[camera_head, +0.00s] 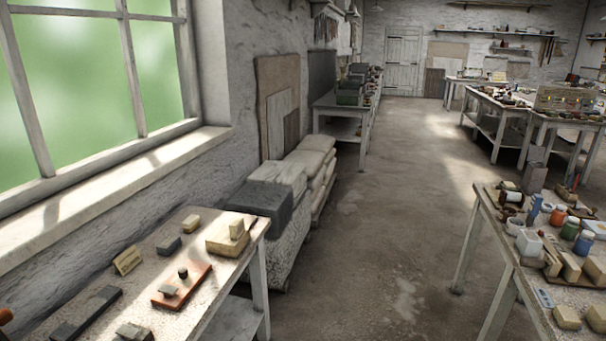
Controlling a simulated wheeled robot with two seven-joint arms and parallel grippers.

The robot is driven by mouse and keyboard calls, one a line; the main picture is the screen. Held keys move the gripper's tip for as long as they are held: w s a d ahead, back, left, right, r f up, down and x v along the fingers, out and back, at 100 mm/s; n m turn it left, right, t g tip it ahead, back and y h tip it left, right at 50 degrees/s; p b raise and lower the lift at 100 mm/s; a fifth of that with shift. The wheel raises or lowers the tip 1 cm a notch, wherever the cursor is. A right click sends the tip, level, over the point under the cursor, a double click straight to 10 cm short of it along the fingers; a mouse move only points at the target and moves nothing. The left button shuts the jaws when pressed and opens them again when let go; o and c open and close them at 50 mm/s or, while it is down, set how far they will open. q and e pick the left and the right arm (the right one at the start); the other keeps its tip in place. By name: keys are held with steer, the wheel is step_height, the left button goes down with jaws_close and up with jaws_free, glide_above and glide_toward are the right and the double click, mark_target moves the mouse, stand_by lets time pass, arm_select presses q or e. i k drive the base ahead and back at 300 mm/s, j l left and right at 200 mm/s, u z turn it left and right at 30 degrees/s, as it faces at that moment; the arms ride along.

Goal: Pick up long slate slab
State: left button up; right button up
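A long, dark grey slab (82,317), which looks like the long slate slab, lies flat on the near-left table (215,287). It runs diagonally, with its near end close to the bottom edge of the view. Nothing is seen on top of it. Neither of my grippers can be made out in the head view.
A reddish board (197,284) with small dark pieces lies right of the slab. Small blocks, a little sign (127,260) and a pale stone block (227,238) stand behind. A cluttered table (482,215) is at right. The floor between (385,240) is clear.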

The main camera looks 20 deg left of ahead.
mark_target(82, 317)
steer(key=i+u, duration=0.4)
steer(key=i+l+u, duration=0.25)
steer(key=u, duration=0.15)
steer(key=i+l+u, duration=0.75)
steer(key=k+j, duration=0.05)
steer(key=j, duration=0.05)
